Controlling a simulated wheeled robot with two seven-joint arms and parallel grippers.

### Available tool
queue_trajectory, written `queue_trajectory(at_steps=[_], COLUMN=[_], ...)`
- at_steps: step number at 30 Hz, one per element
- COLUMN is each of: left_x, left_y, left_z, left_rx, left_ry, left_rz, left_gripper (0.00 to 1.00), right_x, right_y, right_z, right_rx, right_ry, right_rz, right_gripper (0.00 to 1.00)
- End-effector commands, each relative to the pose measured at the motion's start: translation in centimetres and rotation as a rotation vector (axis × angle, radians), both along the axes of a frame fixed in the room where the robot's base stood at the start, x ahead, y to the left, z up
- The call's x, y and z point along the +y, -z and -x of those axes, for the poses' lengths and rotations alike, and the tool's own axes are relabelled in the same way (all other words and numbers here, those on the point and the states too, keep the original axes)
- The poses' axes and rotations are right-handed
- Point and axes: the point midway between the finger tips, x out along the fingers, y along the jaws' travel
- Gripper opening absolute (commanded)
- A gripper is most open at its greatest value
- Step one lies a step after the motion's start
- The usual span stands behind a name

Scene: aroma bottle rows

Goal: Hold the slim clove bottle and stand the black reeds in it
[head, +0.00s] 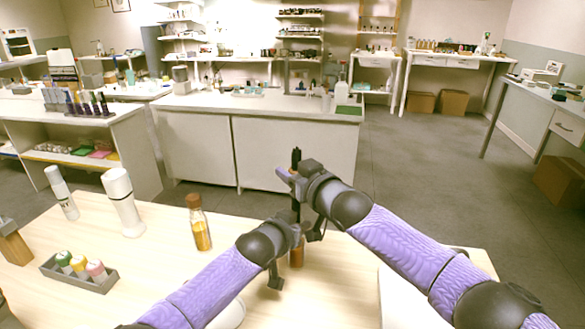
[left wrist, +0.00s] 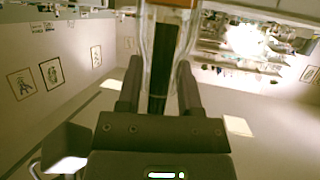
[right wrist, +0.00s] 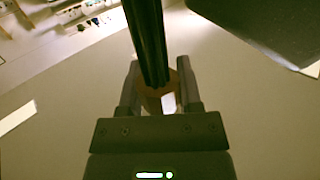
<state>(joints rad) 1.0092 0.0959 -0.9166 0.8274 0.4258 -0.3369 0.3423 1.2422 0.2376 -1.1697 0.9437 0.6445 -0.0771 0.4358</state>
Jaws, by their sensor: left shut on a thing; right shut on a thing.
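The slim clove bottle (head: 297,258) stands upright over the table, its amber lower part showing below my left gripper (head: 294,236). My left gripper is shut on its clear glass body (left wrist: 172,60), seen between the fingers in the left wrist view. My right gripper (head: 297,178) is above the left one, shut on the black reeds (head: 295,158). The reeds are upright. The right wrist view shows the reeds (right wrist: 147,40) in line with a brownish round bottle top (right wrist: 160,92). In the left wrist view a dark strip (left wrist: 158,90) shows through the glass, consistent with reeds inside.
Another bottle (head: 200,225) with yellow liquid stands left of my grippers. Two white bottles (head: 122,200) (head: 62,192) and a grey tray (head: 82,275) of small capped jars are further left. A white item (head: 405,300) lies under my right arm. The table (head: 160,280) is clear between.

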Motion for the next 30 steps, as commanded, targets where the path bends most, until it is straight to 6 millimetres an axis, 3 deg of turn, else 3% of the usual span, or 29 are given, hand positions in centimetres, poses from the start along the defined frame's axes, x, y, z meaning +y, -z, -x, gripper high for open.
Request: queue_trajectory(at_steps=[30], left_x=[0.0], left_y=[0.0], left_z=[0.0], left_rx=[0.001], left_ry=[0.0], left_rz=[0.0], left_gripper=[0.0], right_x=[0.0], right_y=[2.6], right_z=[0.0], right_rx=[0.0], right_ry=[0.0], right_rz=[0.0], right_gripper=[0.0])
